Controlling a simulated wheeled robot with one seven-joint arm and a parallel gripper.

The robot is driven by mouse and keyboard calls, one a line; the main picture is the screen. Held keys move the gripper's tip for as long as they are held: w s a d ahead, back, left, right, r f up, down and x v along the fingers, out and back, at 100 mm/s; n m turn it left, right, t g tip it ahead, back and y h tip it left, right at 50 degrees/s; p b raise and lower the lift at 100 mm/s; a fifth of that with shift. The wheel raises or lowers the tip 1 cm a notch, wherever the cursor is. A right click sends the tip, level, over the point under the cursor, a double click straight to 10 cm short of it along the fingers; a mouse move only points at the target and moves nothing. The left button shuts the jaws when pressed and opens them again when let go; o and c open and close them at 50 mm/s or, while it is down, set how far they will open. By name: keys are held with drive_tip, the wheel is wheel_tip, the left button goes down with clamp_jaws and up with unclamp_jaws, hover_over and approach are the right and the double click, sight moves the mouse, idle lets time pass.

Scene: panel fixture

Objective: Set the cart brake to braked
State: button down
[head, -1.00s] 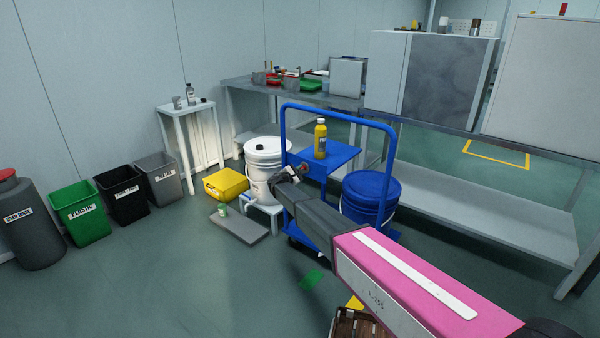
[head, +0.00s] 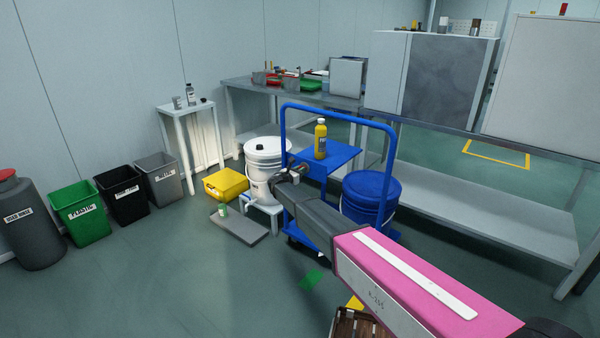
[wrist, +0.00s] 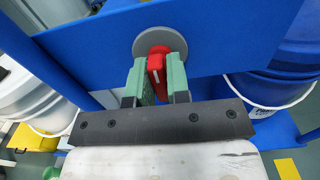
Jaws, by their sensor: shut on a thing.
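The blue cart (head: 338,156) stands ahead of me, with a tall blue push handle and a flat deck. In the wrist view its blue panel (wrist: 220,40) carries a round grey disc (wrist: 146,44) with a red brake lever (wrist: 157,62) on it. My gripper (wrist: 157,80) has its green fingers on either side of the red lever and is shut on it. The lever appears close to upright in that view, with a pale mark on its face. In the head view my arm hides most of the brake, and my gripper (head: 290,173) is small there.
A yellow case (head: 226,184) and several bins are further left. Floor at front left is clear.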

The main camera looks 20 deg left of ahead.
drive_tip(key=shift+f, duration=0.1)
idle(0.5)
drive_tip(key=c, duration=1.2)
unclamp_jaws()
drive_tip(key=shift+o, duration=0.2)
drive_tip(key=shift+s, duration=0.1)
drive_tip(key=v, duration=1)
drive_tip(key=shift+s+a, duration=0.2)
drive_tip(key=shift+s, duration=0.05)
drive_tip(key=shift+d, duration=0.1)
